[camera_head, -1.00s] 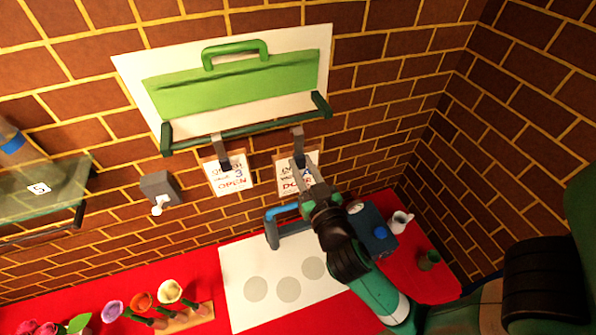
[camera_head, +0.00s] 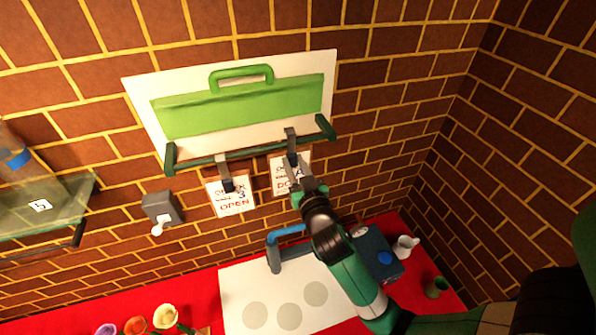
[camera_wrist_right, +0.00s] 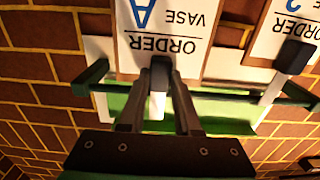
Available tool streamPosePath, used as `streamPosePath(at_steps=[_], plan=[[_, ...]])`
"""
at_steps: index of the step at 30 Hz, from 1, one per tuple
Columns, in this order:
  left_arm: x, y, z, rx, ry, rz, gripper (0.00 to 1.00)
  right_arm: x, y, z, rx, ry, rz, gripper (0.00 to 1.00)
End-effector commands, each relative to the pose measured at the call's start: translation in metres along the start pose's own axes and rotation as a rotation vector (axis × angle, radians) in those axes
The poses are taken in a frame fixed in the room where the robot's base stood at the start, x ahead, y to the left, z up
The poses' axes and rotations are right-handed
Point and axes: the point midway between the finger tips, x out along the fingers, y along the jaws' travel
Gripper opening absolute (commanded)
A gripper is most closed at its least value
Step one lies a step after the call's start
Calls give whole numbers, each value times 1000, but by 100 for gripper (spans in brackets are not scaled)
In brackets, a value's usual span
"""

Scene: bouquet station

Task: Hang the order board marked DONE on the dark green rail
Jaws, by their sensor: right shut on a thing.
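The dark green rail (camera_head: 250,149) runs along the wall below a green and white panel. The order board (camera_head: 279,178) with the partly covered word starting "DO" is at the right part of the rail. Its dark hook (camera_head: 291,143) overlaps the rail and rises above it; I cannot tell whether it rests on the rail. My right gripper (camera_head: 297,171) is shut on this board's hook stem and covers part of its face. In the right wrist view the board (camera_wrist_right: 190,42) reads "ORDER VASE A", upside down. My left gripper is not in view.
An order board marked OPEN (camera_head: 232,196) hangs on the rail just left. A grey wall box (camera_head: 162,209) is further left, beside a glass shelf (camera_head: 50,205). Below are a blue-handled holder (camera_head: 274,255), a blue box (camera_head: 378,254) and a white jug (camera_head: 404,246).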

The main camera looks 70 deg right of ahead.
Motion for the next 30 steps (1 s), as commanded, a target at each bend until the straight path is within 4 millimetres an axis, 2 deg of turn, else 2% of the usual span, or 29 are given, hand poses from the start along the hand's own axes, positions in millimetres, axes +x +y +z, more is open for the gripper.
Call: streamPosePath(at_steps=[1, 6, 12, 24, 25, 30], plan=[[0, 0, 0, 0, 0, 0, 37, 5, 0, -1, 0, 3, 1, 0], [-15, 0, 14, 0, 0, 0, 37, 4, 0, 20, 0, 2, -1, 0], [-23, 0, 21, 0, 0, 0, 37, 4, 0, 32, 0, 3, -1, 0], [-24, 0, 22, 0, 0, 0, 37, 4, 0, 33, 0, 2, 0, 0], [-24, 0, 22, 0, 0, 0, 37, 4, 0, 33, 0, 2, 0, 35], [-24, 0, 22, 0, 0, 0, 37, 4, 0, 33, 0, 2, 0, 66]])
